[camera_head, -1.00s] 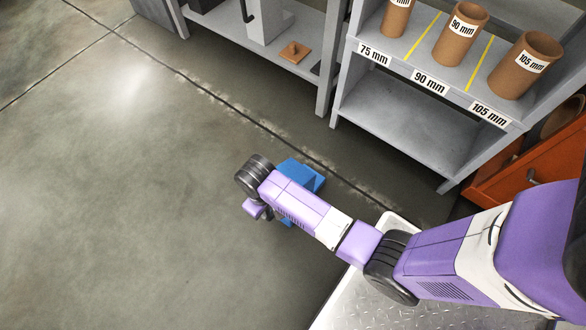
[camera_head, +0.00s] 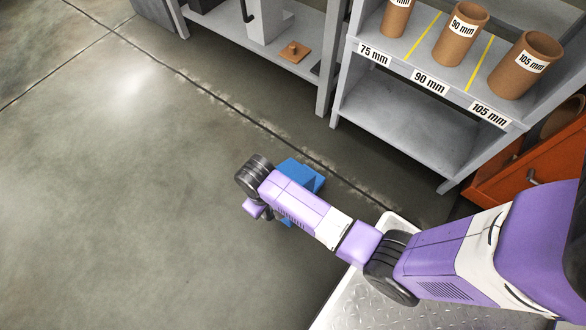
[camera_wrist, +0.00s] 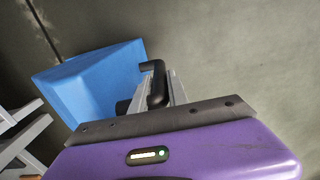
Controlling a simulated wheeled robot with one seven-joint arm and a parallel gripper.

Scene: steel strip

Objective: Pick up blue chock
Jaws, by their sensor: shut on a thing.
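The blue chock (camera_head: 306,174) is on or close to the grey floor, partly hidden by my purple arm in the head view. In the wrist view the blue chock (camera_wrist: 92,82) shows as a large wedge-like block at the left, with a black handle (camera_wrist: 155,82) at its right side. My gripper (camera_wrist: 168,88) is shut on the black handle, at the block's right side. The head view hides the fingers behind my wrist. Whether the chock touches the floor cannot be told.
A grey shelf (camera_head: 405,118) at the upper right bears several brown tubes with size labels. Another grey rack (camera_head: 290,58) stands at the top. An orange cabinet (camera_head: 535,175) is at the right. The floor to the left (camera_head: 120,200) is clear.

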